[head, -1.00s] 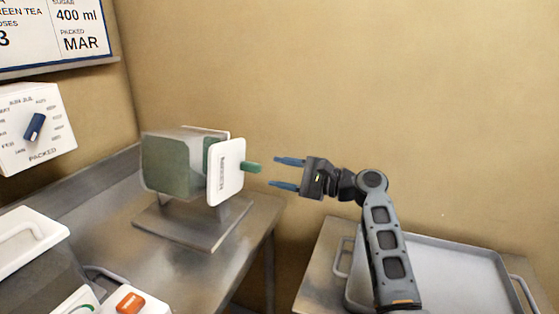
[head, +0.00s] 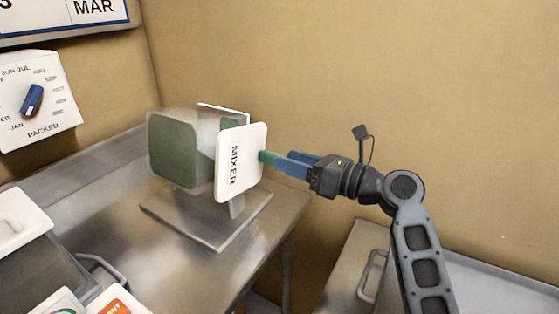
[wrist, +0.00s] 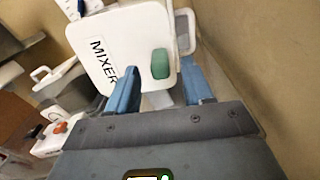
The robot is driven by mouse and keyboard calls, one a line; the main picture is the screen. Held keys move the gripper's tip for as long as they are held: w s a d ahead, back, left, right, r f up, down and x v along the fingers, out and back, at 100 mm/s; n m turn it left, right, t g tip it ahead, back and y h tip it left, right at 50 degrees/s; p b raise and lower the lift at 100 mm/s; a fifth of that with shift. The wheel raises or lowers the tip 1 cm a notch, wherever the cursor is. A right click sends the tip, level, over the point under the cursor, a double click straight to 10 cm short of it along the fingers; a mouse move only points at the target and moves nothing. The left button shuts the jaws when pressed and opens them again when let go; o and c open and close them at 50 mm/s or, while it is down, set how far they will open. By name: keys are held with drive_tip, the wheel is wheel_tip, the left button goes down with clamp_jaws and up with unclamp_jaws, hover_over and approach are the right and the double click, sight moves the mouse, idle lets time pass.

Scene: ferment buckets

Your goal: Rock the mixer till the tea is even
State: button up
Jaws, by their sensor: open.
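The mixer (head: 241,163) stands on the metal bench, a white plate lettered MIXER in front of a clear tank. Green tea (head: 172,152) shows inside the tank; whether it is even cannot be told. A green handle (head: 266,157) sticks out from the plate's right side. My gripper (head: 287,164) is at the handle, its blue fingers open around or beside it. In the wrist view the handle (wrist: 160,64) appears between the two open fingers (wrist: 163,88), near their tips; contact cannot be seen.
A dial lettered PACKED (head: 36,101) is on the wall at left, below a sign (head: 70,12). White-lidded containers (head: 20,222) stand at lower left. A metal tray (head: 490,285) lies at lower right. The bench (head: 265,235) is bare right of the mixer's base.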

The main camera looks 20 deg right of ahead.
sight(275, 154)
drive_tip(key=shift+b+x, duration=0.95)
drive_tip(key=shift+x, duration=1.35)
clamp_jaws()
